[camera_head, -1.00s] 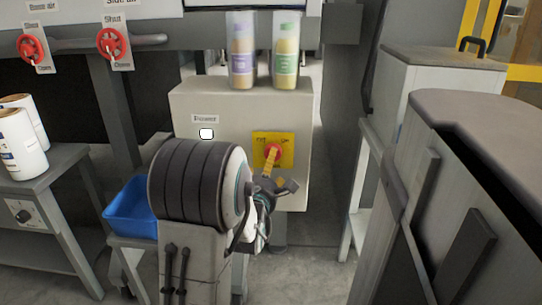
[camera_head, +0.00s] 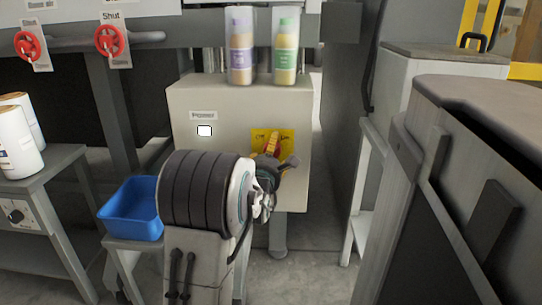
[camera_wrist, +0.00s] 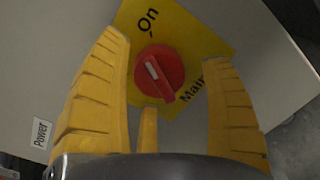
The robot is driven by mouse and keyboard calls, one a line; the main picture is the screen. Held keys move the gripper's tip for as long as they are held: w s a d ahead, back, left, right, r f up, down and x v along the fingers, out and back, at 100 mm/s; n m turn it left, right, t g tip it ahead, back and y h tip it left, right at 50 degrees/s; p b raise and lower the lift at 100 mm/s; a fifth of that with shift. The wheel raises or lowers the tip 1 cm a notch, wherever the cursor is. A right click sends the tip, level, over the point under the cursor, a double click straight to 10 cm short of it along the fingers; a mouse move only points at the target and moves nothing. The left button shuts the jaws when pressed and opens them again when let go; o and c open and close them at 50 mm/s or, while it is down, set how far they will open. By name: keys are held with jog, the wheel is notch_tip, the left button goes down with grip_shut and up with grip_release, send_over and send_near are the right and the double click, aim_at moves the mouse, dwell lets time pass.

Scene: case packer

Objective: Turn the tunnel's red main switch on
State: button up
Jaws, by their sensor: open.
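The red main switch (camera_wrist: 158,72) is a round knob with a raised bar and a white mark, on a yellow plate (camera_wrist: 205,32) lettered "On" and "Main". In the wrist view the bar slants from upper left to lower right. Its white mark lies on the upper-left half, the side nearer "On". My gripper (camera_wrist: 166,52) is open, with yellow fingers left and right of the knob and a shorter one below. I cannot tell whether any finger touches it. In the head view my gripper (camera_head: 270,150) covers most of the yellow plate (camera_head: 286,134).
The plate is on a beige box (camera_head: 235,105) with a white "Power" button (camera_head: 204,131). A blue bin (camera_head: 130,212) is at left. A grey machine (camera_head: 480,100) stands close on the right.

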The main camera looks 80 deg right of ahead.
jog(key=shift+d, duration=0.2)
jog(key=c, duration=1.2)
jog(key=shift+m, duration=1.5)
jog(key=o, duration=1.2)
jog(key=a, duration=1.2)
jog(key=shift+w+r, duration=0.2)
